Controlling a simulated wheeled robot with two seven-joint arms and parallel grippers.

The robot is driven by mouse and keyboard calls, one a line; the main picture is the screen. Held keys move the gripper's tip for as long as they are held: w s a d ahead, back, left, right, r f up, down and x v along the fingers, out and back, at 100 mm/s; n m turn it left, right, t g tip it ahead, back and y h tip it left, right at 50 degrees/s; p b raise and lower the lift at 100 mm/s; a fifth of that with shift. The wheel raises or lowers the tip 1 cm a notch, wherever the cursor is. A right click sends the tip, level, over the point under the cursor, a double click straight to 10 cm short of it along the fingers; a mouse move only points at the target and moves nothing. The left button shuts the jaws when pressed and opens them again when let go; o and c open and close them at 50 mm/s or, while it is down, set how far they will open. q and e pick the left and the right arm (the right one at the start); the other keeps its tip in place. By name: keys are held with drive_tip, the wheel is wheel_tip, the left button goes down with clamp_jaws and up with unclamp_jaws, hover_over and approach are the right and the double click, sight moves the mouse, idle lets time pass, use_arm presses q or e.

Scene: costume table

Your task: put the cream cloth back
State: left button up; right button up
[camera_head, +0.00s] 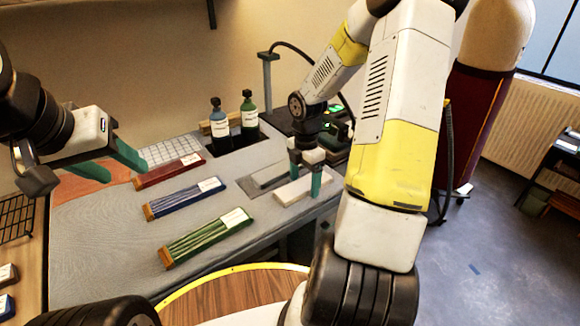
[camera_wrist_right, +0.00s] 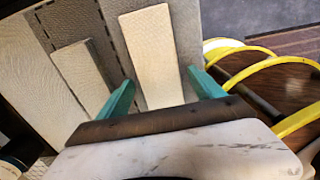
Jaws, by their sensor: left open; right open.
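The cream cloth (camera_head: 302,188) looks like a flat, folded rectangular strip lying on the grey table near its right edge. My right gripper (camera_head: 305,177) is open, pointing down over it, with one teal finger on each side. In the right wrist view the cream cloth (camera_wrist_right: 152,55) runs between the two open fingers (camera_wrist_right: 162,82); whether they touch it cannot be told. My left gripper (camera_head: 92,168) is open and empty above the table's left part.
Red (camera_head: 168,170), blue (camera_head: 184,198) and green (camera_head: 206,238) labelled bundles lie on the grey table (camera_head: 110,240). A blue bottle (camera_head: 219,128) and a green bottle (camera_head: 249,112) stand at the back. A white grid (camera_head: 168,151) lies behind the red bundle.

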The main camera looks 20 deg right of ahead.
sight(304, 184)
wheel_tip(304, 184, up, 12)
drive_tip(key=s+a+r+m+t+y, duration=0.1)
drive_tip(key=s+a+r+m+t, duration=0.2)
drive_tip(key=s+a+r+m, duration=0.2)
drive_tip(key=s+a+r+m+t+y, duration=0.1)
drive_tip(key=s+a+r+m+t, duration=0.2)
drive_tip(key=s+r+m, duration=0.6)
drive_tip(key=s+a+m, duration=0.2)
drive_tip(key=s+m, duration=0.1)
drive_tip(key=m, duration=0.4)
drive_tip(key=shift+s+r, duration=0.15)
drive_tip(key=shift+s, duration=0.2)
drive_tip(key=shift+a, duration=0.1)
